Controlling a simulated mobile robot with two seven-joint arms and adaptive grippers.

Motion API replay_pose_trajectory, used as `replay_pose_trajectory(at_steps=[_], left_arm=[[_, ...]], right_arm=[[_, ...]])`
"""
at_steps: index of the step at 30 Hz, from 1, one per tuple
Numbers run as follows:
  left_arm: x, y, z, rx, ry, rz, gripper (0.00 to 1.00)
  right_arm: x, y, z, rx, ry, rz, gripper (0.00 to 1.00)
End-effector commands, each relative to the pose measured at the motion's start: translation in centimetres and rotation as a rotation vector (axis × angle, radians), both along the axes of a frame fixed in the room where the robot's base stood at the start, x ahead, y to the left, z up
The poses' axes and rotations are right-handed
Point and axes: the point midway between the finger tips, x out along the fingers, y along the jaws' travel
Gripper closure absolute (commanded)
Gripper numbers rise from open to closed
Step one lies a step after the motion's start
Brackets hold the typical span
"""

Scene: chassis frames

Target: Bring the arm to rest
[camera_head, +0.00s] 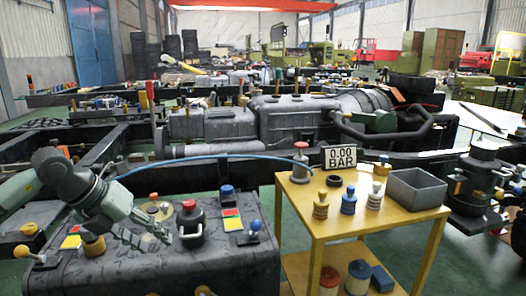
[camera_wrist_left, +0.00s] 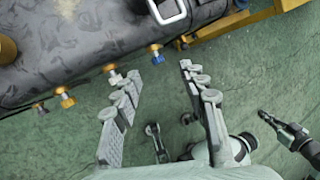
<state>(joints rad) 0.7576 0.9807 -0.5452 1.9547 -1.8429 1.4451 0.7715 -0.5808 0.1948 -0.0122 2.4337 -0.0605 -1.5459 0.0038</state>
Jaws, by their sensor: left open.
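My left arm comes in from the left in the head view. Its gripper (camera_head: 148,232) hangs over the near dark tank (camera_head: 200,268), among the fittings on its top. In the left wrist view the two fingers of the left gripper (camera_wrist_left: 160,78) stand wide apart with nothing between them. Green floor shows below and between them, and the tank (camera_wrist_left: 70,40) fills the upper left. From these views I cannot tell whether the fingers touch any fitting. My right gripper does not show in the head view.
A blue hose (camera_head: 215,156) runs behind. Chassis frames fill the background.

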Motion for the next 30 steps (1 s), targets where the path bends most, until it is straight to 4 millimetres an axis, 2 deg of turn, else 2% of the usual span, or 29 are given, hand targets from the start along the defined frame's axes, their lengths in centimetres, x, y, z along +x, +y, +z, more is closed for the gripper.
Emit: replay_pose_trajectory(at_steps=[1,4,6,7,9,10,12,14,15,17,18,22,26,27,29,30], left_arm=[[-0.4,-3.4,-0.2,-0.118,-0.006,-0.052,0.57],[-1.1,-10.4,1.1,-0.418,-0.044,-0.128,0.57],[-1.5,-14.7,3.6,-0.693,-0.081,-0.134,0.57],[-1.4,-15.9,4.9,-0.814,-0.1,-0.115,0.57],[-0.7,-17.1,7.9,-1.081,-0.143,-0.023,0.57],[-0.1,-16.8,8.9,-1.187,-0.16,0.039,0.57],[1.7,-14.8,10.2,-1.412,-0.198,0.227,0.57],[3.3,-11.8,9.7,-1.567,-0.224,0.436,0.57],[4.3,-9.4,8.4,-1.648,-0.234,0.599,0.57],[5.1,-5.8,5.5,-1.72,-0.239,0.836,0.57],[5.2,-3.9,3.3,-1.743,-0.237,0.975,0.57],[3.9,1.0,-4.4,-1.736,-0.202,1.38,0.57],[0.3,4.1,-12.3,-1.645,-0.134,1.743,0.57],[-1.2,4.8,-14.8,-1.602,-0.108,1.849,0.57],[-3.8,5.5,-18.3,-1.526,-0.059,2.003,0.57],[-5.8,5.8,-20.6,-1.468,-0.025,2.102,0.57]], right_arm=[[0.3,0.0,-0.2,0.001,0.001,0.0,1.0],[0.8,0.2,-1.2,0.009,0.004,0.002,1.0],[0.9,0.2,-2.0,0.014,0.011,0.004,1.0],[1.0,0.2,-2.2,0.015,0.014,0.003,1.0],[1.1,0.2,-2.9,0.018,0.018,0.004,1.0],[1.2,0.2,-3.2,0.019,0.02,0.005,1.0],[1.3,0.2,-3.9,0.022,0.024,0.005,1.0],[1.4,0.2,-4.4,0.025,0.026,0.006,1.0],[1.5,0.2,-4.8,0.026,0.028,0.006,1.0],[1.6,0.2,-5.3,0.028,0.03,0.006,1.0],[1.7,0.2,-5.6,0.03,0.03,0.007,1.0],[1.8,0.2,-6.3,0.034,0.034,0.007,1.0],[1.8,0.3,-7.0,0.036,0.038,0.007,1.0],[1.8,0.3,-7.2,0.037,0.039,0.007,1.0],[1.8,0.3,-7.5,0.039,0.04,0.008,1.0],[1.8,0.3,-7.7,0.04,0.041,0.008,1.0]])
